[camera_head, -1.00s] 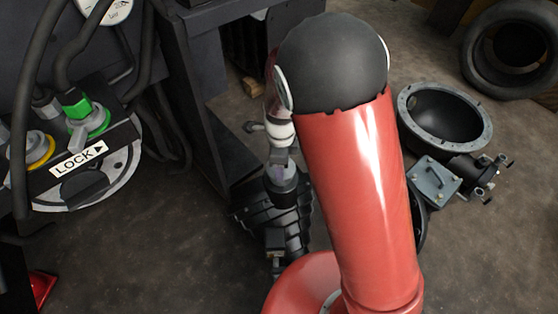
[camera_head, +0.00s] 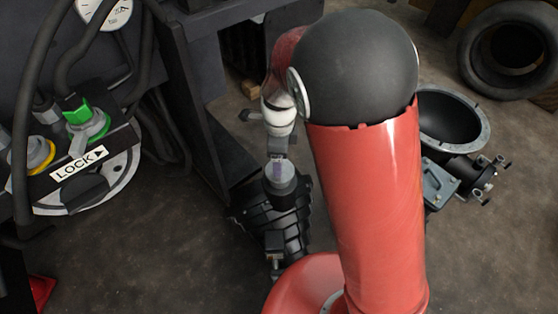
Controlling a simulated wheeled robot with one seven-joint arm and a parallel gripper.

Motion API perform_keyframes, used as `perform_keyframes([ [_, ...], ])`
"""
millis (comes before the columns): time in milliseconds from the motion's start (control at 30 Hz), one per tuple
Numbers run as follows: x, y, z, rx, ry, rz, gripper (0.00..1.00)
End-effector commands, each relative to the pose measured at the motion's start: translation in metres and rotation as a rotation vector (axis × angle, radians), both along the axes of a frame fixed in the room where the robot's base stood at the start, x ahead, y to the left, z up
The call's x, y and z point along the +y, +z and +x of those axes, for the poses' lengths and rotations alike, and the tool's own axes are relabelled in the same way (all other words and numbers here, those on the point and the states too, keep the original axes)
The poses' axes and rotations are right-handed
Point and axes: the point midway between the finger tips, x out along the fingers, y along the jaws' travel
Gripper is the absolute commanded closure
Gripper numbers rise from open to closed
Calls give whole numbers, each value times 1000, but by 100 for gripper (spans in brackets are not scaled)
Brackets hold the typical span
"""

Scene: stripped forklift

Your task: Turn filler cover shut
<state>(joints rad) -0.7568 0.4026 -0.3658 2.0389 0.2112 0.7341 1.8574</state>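The filler cover seems to be the round grey-rimmed plate (camera_head: 122,180) on the machine at the left. A dark oval grip (camera_head: 85,190) lies across it, below a white LOCK label (camera_head: 78,163) whose arrow points right. I cannot tell how far the cover is turned. My red arm with its black joint stands in the middle of the view, well to the right of the cover. The far part of my arm is mostly hidden behind that joint. I cannot make out the gripper's fingers, and nothing of mine touches the cover.
A green fitting (camera_head: 78,112), a yellow-ringed fitting (camera_head: 38,155), a gauge (camera_head: 103,12) and black hoses crowd round the cover. A black flanged bowl (camera_head: 455,120) and a tyre (camera_head: 510,50) lie at the right. Bare floor (camera_head: 165,255) shows between the machine and my arm.

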Motion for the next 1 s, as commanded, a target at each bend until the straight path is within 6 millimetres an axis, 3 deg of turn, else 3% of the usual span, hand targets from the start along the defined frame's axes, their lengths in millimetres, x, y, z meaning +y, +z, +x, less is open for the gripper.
perform_keyframes([
  [200, 1, 25, 0, -1, 2, 1, 24],
  [833, -3, 31, -1, -2, 14, 6, 24],
  [1000, -26, 61, -8, -36, 154, 53, 24],
])
